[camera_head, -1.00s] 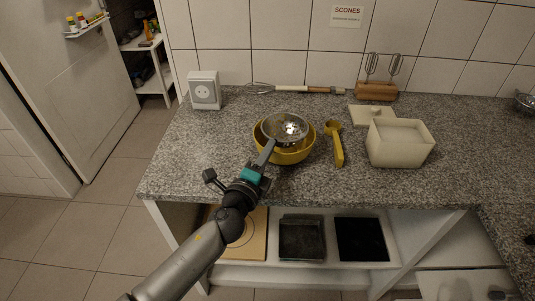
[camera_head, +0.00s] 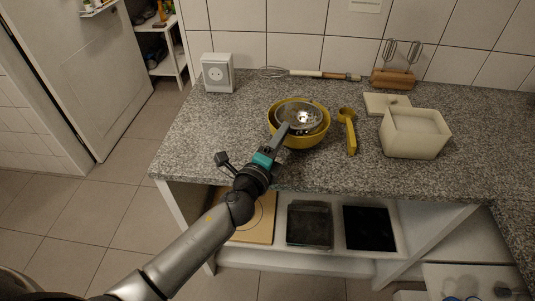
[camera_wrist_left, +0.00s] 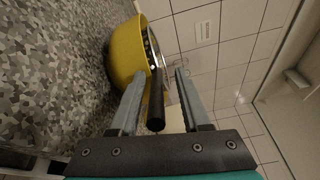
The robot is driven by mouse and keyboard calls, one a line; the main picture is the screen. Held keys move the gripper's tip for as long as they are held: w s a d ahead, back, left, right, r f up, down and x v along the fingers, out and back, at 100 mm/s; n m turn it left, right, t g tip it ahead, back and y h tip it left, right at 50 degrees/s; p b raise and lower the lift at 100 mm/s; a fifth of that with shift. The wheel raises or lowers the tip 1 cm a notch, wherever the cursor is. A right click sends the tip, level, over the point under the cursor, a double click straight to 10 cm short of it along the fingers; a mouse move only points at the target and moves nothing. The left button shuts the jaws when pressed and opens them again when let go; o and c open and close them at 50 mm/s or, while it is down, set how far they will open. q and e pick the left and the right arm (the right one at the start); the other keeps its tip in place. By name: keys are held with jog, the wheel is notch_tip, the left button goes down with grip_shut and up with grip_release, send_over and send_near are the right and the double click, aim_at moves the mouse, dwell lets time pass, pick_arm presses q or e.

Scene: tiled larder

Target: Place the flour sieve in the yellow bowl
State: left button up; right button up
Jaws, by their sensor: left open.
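The flour sieve (camera_head: 300,115), a metal strainer with a dark handle, sits tilted or level, I cannot tell which, inside the yellow bowl (camera_head: 290,140) on the granite counter. In the left wrist view the bowl (camera_wrist_left: 127,48) is at upper left, and part of the sieve's rim (camera_wrist_left: 153,47) shows inside it. My left gripper (camera_head: 283,134) is at the bowl's near side. In the wrist view its fingers (camera_wrist_left: 159,76) are open, with the sieve's black handle (camera_wrist_left: 156,112) between them and gaps on both sides. My right gripper is not in view.
A yellow scoop (camera_head: 350,132) lies right of the bowl, with a cream tub (camera_head: 415,145) and its lid (camera_head: 385,103) further right. A whisk (camera_head: 290,73) and a beater block (camera_head: 394,79) are behind. A white socket box (camera_head: 217,73) stands at back left.

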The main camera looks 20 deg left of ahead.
pick_arm(q)
jog(key=s+a+b, duration=0.1)
jog(key=s+b, duration=0.1)
jog(key=s, duration=1)
jog(key=shift+r, duration=0.25)
jog(key=s+a+f+n+g+y, duration=0.1)
jog(key=s+f+n+g, duration=0.2)
jog(key=f, duration=0.7)
jog(key=s+a+f+n+g, duration=0.2)
jog(key=s+f+n, duration=0.1)
jog(key=f, duration=0.7)
jog(key=s+a+f+n+g+y, duration=0.1)
jog(key=s+f+n+g, duration=0.2)
jog(key=f, duration=0.7)
jog(key=s+f+n+g, duration=0.4)
jog(key=s+f, duration=0.4)
jog(key=s, duration=0.5)
jog(key=s+f+n+g, duration=0.4)
jog(key=s+f, duration=0.5)
jog(key=s, duration=0.4)
jog(key=shift+s+d+n+g, duration=0.15)
jog(key=shift+d+n+g, duration=0.2)
jog(key=shift+n, duration=0.55)
